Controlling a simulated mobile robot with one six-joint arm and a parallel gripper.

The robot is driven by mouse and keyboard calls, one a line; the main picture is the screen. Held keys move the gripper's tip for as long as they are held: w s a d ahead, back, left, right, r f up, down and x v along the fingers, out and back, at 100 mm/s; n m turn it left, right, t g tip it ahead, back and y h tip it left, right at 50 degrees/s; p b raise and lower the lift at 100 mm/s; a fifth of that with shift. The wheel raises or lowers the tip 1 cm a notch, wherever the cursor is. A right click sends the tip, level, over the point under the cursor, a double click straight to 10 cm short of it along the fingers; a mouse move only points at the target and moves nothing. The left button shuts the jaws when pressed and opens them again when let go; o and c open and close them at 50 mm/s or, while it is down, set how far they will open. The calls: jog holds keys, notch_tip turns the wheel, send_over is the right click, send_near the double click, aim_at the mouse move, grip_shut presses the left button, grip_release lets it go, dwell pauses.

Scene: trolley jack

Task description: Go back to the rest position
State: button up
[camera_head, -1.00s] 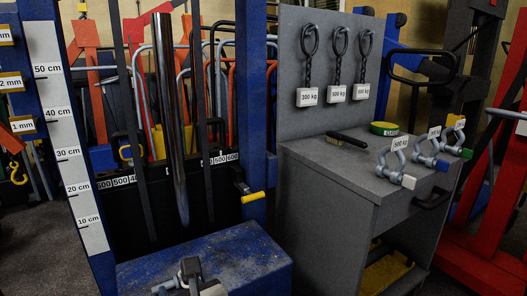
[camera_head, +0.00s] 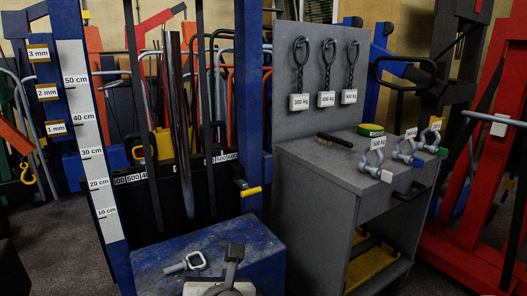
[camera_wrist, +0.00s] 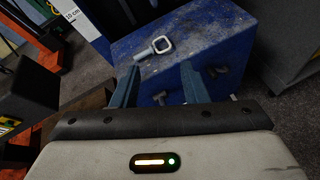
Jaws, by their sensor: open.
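My gripper (camera_wrist: 160,82) is open in the wrist view, its two bluish fingers apart with nothing between them. Beyond the fingertips is a blue, worn block (camera_wrist: 115,50), its top lying under the gripper. A grey metal eye piece (camera_wrist: 155,48) lies on that top, apart from the fingers. In the head view, the eye piece (camera_head: 185,263) lies on the blue block (camera_head: 240,238) at the bottom centre. A dark and pale part of my arm or gripper shows beside it at the bottom edge; the fingers cannot be made out there.
A grey cabinet (camera_head: 340,170) stands right of the block, bearing shackles (camera_head: 405,152), a brush (camera_head: 334,140) and a green-yellow item (camera_head: 370,129). Chain slings (camera_head: 326,75) hang on its back panel. A blue post with a scale (camera_head: 85,130) stands left. Dark floor (camera_head: 60,240) is clear at left.

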jog(key=w+d+r+m+g+h+p, duration=0.1)
jog(key=d+r+m+g+h+p, duration=0.1)
jog(key=d+r+m+h+p, duration=0.5)
jog(key=w+d+r+m+g+h+p, duration=0.15)
jog(key=d+m+p, duration=0.25)
jog(key=d+m, duration=0.7)
jog(key=s+d+r+m+g+y+p, duration=0.2)
jog(key=s+d+r+m+g+p, duration=0.1)
jog(key=m, duration=0.6)
jog(key=s+d+r+m+g+y+p, duration=0.2)
jog(key=s+r+m+p, duration=0.4)
jog(key=m+p, duration=0.4)
jog(key=shift+d+r+g, duration=0.55)
jog(key=shift+d+g, duration=0.1)
jog(key=shift+d, duration=0.25)
jog(key=shift+s, duration=0.1)
